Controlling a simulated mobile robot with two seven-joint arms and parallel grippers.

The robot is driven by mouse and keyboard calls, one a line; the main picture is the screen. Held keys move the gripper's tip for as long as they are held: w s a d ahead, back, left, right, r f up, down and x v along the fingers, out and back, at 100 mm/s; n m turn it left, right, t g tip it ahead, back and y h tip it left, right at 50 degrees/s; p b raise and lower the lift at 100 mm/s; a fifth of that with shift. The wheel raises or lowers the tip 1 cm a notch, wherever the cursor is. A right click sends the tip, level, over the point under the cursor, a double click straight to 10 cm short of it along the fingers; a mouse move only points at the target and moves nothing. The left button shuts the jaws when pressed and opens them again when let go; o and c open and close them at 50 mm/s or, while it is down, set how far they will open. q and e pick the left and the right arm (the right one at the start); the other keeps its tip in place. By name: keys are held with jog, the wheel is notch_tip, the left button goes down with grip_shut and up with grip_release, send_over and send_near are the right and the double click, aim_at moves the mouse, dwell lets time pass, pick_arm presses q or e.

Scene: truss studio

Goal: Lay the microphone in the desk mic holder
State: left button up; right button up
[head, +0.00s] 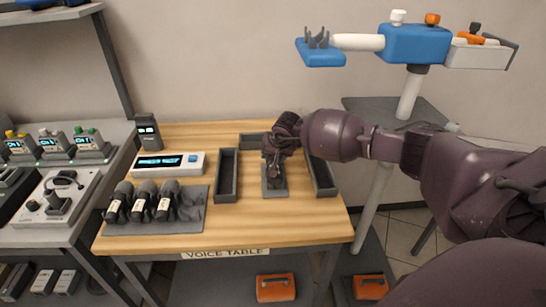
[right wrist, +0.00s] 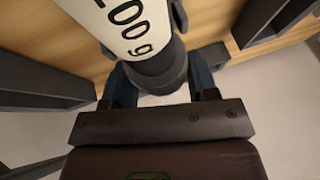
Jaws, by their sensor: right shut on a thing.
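My right gripper (head: 274,155) reaches down over the back right of the voice table. In the right wrist view its jaws (right wrist: 162,88) are shut on a dark microphone (right wrist: 165,65) with a white label reading "200 g". In the head view the gripper hides most of this microphone. A small grey base (head: 274,190), which looks like the desk mic holder, lies on the table directly below the gripper. Whether the microphone touches it, I cannot tell. My left gripper is not in view.
Low dark trays (head: 227,176) flank the grey base, with another tray (head: 322,176) at right. Three black microphones (head: 143,202) with pale labels rest on a grey stand at left. A console (head: 170,163) stands behind them. A blue boom (head: 415,43) rises at back right.

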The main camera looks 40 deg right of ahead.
jog(key=shift+f, duration=0.55)
jog(key=shift+r, duration=0.1)
jog(key=o, duration=0.7)
jog(key=shift+f, duration=0.25)
jog(key=shift+c, duration=0.2)
jog(key=o, duration=0.4)
jog(key=shift+o, duration=0.2)
